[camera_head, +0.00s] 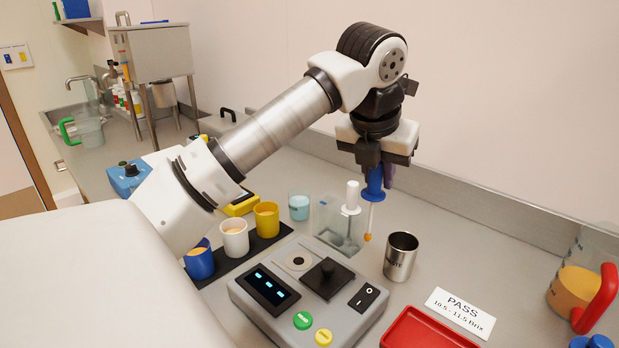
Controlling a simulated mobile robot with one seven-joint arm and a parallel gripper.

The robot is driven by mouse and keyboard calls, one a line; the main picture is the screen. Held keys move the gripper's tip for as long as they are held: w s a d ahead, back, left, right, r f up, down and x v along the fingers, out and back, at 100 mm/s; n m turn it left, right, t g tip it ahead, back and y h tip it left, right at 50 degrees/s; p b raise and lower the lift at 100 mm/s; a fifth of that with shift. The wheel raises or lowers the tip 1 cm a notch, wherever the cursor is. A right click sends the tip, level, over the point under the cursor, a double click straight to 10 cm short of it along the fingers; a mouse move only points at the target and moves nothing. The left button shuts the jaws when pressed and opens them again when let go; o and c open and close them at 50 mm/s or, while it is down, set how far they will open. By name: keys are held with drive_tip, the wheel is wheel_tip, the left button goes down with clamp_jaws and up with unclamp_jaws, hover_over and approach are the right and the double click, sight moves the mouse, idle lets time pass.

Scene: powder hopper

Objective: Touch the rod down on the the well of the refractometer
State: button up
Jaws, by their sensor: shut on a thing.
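My gripper (374,168) is shut on the blue handle of a rod (371,208), which hangs nearly upright with its orange tip lowest. The tip is in the air beside the clear rectangular container and left of the metal cup. The grey refractometer (250,305) stands on the counter in front, to the lower left of the tip. Its round well (298,261), a pale ring with a dark centre, lies bare on top. A black square lid with a knob (327,277) is beside the well. The rod is apart from the refractometer.
A clear container (335,236) with a white-handled tool (352,197) stands behind the refractometer. A metal cup (402,257) is to the right, near a red tray (424,331) and a PASS card (460,313). Several cups stand on a black strip (275,243) at left.

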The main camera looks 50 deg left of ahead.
drive_tip(key=s+a+f+n+b, duration=0.2)
drive_tip(key=s+a+f, duration=0.3)
drive_tip(key=s+a, duration=0.4)
drive_tip(key=shift+f+g+y+b, duration=0.2)
drive_tip(key=shift+g+y+b, duration=0.15)
drive_tip(key=shift+b, duration=0.25)
drive_tip(key=shift+s+f+b, duration=0.1)
drive_tip(key=shift+f+b, duration=0.3)
drive_tip(key=shift+b, duration=0.1)
idle(1.9)
drive_tip(key=shift+r, duration=0.15)
wheel_tip(320, 180, up, 5)
drive_tip(key=p, duration=0.3)
idle(0.5)
